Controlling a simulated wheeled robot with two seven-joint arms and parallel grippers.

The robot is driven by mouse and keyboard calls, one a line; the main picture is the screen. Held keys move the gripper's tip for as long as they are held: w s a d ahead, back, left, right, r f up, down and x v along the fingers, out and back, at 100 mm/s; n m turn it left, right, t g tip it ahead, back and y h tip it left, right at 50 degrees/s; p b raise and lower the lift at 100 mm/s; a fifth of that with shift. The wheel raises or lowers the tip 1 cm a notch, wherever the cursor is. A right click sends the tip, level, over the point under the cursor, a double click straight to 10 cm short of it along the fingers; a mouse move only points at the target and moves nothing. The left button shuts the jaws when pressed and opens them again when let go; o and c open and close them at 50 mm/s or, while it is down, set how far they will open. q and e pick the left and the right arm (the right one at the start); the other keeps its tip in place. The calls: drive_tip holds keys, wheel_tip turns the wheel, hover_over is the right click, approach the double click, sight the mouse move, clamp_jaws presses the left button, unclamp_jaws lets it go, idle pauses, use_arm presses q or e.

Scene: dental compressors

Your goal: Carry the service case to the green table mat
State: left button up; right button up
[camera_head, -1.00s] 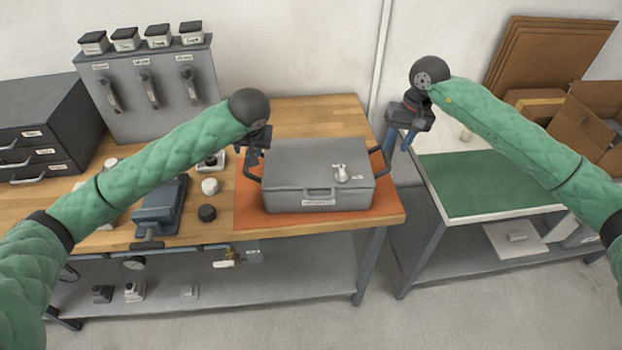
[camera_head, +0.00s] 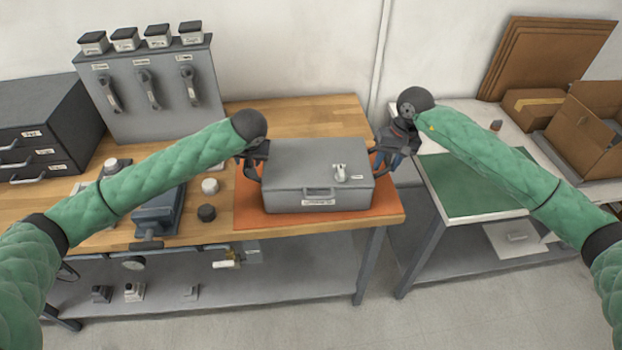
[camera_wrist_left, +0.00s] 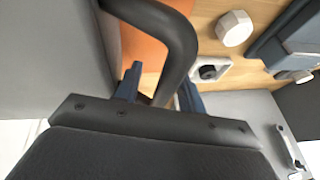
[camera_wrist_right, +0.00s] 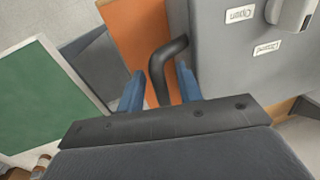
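The grey service case (camera_head: 285,178) sits upright on an orange mat (camera_head: 250,218) on the wooden workbench, with a dark handle at each end. My left gripper (camera_head: 252,163) is at the case's left handle (camera_wrist_left: 172,35). In the left wrist view its fingers (camera_wrist_left: 160,90) are open, one on each side of the handle bar. My right gripper (camera_head: 386,157) is at the right handle (camera_wrist_right: 160,62). In the right wrist view its fingers (camera_wrist_right: 160,85) are open with the handle between them. The green table mat (camera_head: 465,185) lies bare on the table at the right.
A gap separates the workbench from the right table (camera_head: 520,212). Cardboard boxes (camera_head: 585,125) stand behind and right of the green mat. A blue-grey device (camera_head: 158,208) and small round knobs (camera_head: 207,213) lie left of the case. A white fitting (camera_head: 340,172) is on the case lid.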

use_arm(q)
drive_tip(key=c, duration=0.7)
use_arm(e)
drive_tip(key=c, duration=0.7)
use_arm(q)
clamp_jaws()
use_arm(e)
clamp_jaws()
